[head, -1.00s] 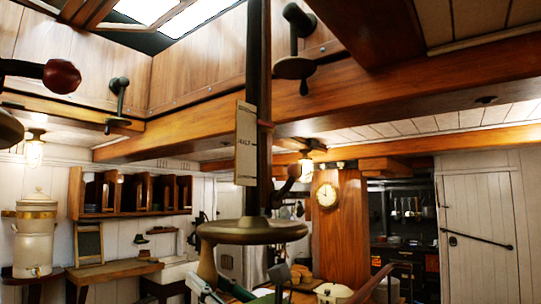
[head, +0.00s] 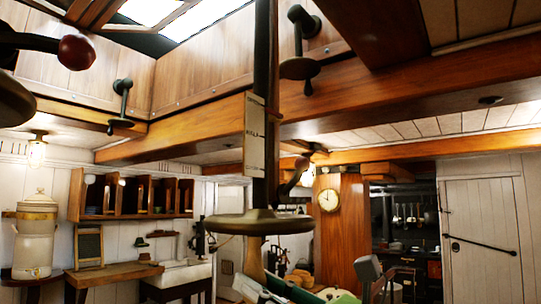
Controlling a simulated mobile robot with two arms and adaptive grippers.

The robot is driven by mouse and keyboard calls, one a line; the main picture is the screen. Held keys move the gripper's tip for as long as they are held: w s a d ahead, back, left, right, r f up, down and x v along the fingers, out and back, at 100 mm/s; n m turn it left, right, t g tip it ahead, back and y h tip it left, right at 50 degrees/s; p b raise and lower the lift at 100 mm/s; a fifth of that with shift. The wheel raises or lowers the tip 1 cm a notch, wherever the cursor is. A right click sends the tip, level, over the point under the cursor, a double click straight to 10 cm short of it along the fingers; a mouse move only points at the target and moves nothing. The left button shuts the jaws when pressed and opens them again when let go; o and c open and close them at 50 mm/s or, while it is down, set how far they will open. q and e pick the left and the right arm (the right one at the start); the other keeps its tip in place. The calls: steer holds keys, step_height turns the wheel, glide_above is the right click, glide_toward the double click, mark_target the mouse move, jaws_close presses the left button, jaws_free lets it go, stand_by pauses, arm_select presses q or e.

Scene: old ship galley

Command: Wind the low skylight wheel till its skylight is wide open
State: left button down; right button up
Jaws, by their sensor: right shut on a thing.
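The low skylight wheel (head: 258,224) is a dull brass disc, lying level on a dark upright shaft (head: 265,80) in the middle of the head view. Its wooden handle (head: 252,258) hangs below the near rim. My right gripper (head: 262,285) is shut on the lower end of this handle, at the bottom edge of the picture; its fingers show only in part. A pale marked plate (head: 254,136) stands beside the shaft. The skylight (head: 190,18) shows bright panes at the top left, with a dark gap along its edge; its full opening is out of view. My left gripper is not in view.
Another wheel with a dark red knob (head: 76,51) juts in at upper left. Dark cranks (head: 121,100) and (head: 300,68) are fixed to the wooden skylight surround. A heavy beam (head: 180,128) crosses overhead. A wooden post with a clock (head: 329,200) stands behind the wheel.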

steer(key=d, duration=0.1)
steer(key=d+r, duration=0.1)
steer(key=d, duration=0.2)
steer(key=shift+s+r+b, duration=0.2)
steer(key=shift+r+b, duration=0.05)
steer(key=shift+b, duration=0.05)
steer(key=w+d, duration=0.1)
steer(key=w+d+b, duration=0.1)
steer(key=w+d, duration=0.1)
steer(key=d, duration=0.1)
steer(key=shift+w+d+f+b, duration=0.1)
steer(key=shift+w+f+b, duration=0.1)
steer(key=shift+f+b, duration=0.1)
steer(key=o, duration=1.4)
steer(key=shift+d, duration=0.15)
steer(key=shift+d+f, duration=0.1)
steer(key=shift+f, duration=0.05)
